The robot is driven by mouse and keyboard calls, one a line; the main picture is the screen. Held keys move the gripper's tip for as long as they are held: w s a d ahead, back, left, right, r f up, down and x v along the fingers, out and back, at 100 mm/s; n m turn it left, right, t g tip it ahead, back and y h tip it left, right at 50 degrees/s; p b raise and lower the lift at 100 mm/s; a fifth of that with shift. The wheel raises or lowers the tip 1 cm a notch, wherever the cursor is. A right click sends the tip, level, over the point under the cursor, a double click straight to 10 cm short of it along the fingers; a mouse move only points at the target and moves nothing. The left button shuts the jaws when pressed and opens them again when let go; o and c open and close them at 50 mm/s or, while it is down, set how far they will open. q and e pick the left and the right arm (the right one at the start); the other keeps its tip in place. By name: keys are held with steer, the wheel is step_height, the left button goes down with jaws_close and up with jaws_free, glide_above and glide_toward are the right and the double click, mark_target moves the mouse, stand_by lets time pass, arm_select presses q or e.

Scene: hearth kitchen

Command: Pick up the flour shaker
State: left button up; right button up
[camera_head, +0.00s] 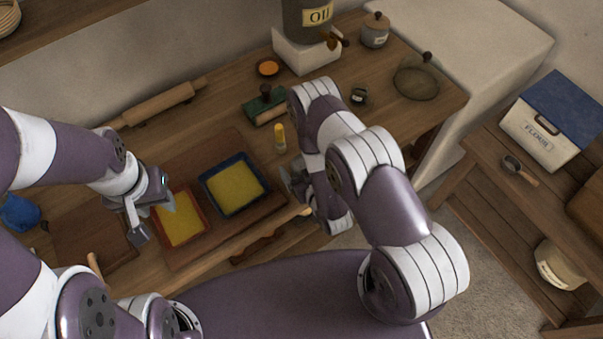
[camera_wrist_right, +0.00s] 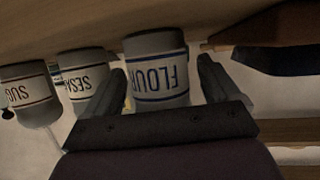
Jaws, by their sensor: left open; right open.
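The flour shaker (camera_wrist_right: 158,70), a pale jar lettered FLOUR with dark bands, is in the right wrist view. Its lettering appears upside down, with a wooden surface along the top of the picture. My right gripper (camera_wrist_right: 161,90) is open, with one finger on each side of the shaker; I cannot tell whether they touch it. In the head view my right gripper (camera_head: 300,187) is at the table's front edge, partly hidden by my arm, and the shaker is not visible. My left gripper (camera_head: 148,215) is open and empty above the left of the table.
Jars lettered SESA (camera_wrist_right: 85,78) and SUG (camera_wrist_right: 28,90) stand beside the shaker. On the table are a blue-rimmed tray (camera_head: 235,185), an orange-rimmed tray (camera_head: 181,220), a yellow-capped bottle (camera_head: 279,138) and a rolling pin (camera_head: 163,102). A blue-lidded FLOUR bin (camera_head: 540,138) stands on the right bench.

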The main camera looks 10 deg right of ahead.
steer(key=shift+w+a+f, duration=0.1)
steer(key=shift+w+f, duration=0.1)
steer(key=shift+w, duration=0.4)
steer(key=c, duration=1.1)
arm_select(q)
steer(key=shift+f, duration=0.25)
arm_select(e)
steer(key=shift+c, duration=0.2)
